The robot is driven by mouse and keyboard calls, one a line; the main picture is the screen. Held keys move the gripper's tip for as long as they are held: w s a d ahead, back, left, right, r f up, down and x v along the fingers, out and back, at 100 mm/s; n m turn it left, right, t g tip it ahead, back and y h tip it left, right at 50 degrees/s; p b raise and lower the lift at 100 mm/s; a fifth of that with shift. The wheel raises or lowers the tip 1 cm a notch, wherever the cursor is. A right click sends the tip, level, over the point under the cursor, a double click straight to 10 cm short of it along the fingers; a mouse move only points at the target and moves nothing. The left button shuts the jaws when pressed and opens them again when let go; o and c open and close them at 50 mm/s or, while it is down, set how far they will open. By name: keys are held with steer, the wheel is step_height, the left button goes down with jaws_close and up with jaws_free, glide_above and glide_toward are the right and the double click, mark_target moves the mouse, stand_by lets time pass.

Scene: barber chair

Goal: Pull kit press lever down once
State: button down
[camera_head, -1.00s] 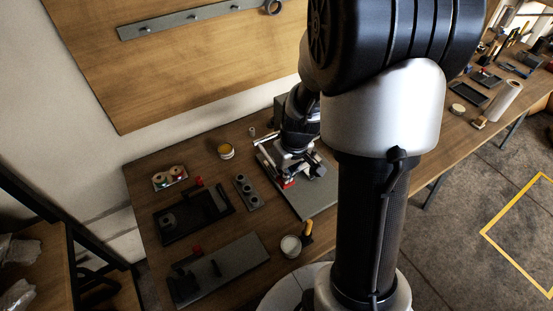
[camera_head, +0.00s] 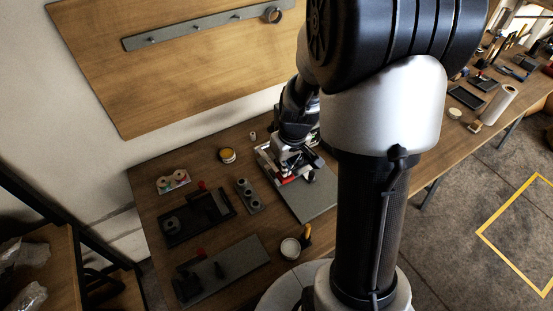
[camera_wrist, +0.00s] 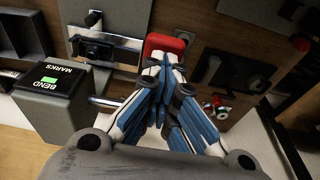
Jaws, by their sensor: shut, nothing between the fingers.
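My gripper (camera_head: 291,164) is over the press on the grey base plate (camera_head: 318,203), on the wooden workbench. In the wrist view my gripper (camera_wrist: 166,78) is shut and empty, with its blue-padded fingers together. A red block-like part (camera_wrist: 165,45), which looks like the lever's handle, is right beyond the fingertips and partly hidden by them. I cannot tell whether they touch. In the head view red (camera_head: 289,179) shows just under my gripper. My gripper and arm hide much of the press and the lever's full length.
Two dark fixtures (camera_head: 187,228) (camera_head: 233,271) with red knobs, a block with round holes (camera_head: 249,196), a yellow-topped tub (camera_head: 227,155) and a white cup (camera_head: 290,247) stand on the bench.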

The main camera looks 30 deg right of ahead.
steer(key=r+p, duration=0.1)
steer(key=r, duration=0.1)
steer(key=w+r+p, duration=0.1)
steer(key=p, duration=0.1)
steer(key=r+p, duration=0.1)
steer(key=r, duration=0.1)
steer(key=shift+w+r, duration=0.35)
steer(key=shift+w, duration=0.05)
stand_by(0.8)
